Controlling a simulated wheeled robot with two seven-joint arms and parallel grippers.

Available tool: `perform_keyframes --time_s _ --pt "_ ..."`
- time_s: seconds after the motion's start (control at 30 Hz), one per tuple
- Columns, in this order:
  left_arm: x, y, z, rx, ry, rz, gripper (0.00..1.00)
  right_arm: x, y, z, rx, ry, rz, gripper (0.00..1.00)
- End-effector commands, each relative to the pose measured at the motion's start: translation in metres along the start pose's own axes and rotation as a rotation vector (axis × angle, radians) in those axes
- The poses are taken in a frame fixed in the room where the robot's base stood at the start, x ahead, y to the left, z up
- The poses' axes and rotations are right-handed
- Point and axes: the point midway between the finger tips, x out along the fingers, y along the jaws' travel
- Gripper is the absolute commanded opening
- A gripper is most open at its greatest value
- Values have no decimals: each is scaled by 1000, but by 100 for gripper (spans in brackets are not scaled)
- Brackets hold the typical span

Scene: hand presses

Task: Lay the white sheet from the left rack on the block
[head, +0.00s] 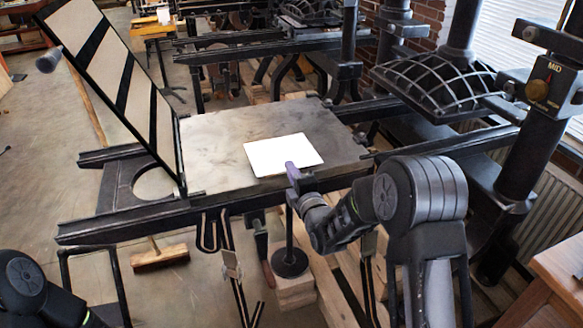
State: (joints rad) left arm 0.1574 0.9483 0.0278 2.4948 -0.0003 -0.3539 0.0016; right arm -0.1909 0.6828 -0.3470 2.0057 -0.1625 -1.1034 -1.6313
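The white sheet (284,155) lies flat, at or just over the grey slab (215,150) of the press, right of the slab's middle. My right gripper (293,172) comes from the lower right, and its narrow purple fingertips meet the sheet's near edge. They look shut on that edge, seen almost end-on. No separate block shows; anything under the sheet is hidden, and I cannot tell whether the sheet touches what is below. No rack can be made out on the left. Of my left arm only a part shows at the lower left; its gripper is out of view.
A tilted framed panel (112,75) rises at the slab's left end. A black ribbed press head (435,80) hangs at the right, near a dark column (525,130). Black rails (150,222) run along the slab's near side. A wooden table (555,275) stands lower right.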

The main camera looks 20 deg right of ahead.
Motion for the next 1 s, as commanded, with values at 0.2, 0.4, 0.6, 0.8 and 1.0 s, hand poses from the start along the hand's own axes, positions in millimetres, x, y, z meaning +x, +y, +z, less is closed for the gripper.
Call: perform_keyframes --time_s 0.2,0.4,0.6,0.8,1.0 --pt "4 -1 0 1 1 1 36 0 -14 0 0 0 -1 0" --pt "4 -1 0 1 1 2 36 0 -16 0 0 0 1 0" --pt "4 -1 0 1 1 2 36 0 -16 0 -1 0 1 0" --pt "4 -1 -1 1 1 2 36 0 -15 0 -1 0 1 5" --pt "4 -1 -1 1 1 1 36 0 -16 0 -1 0 1 22"
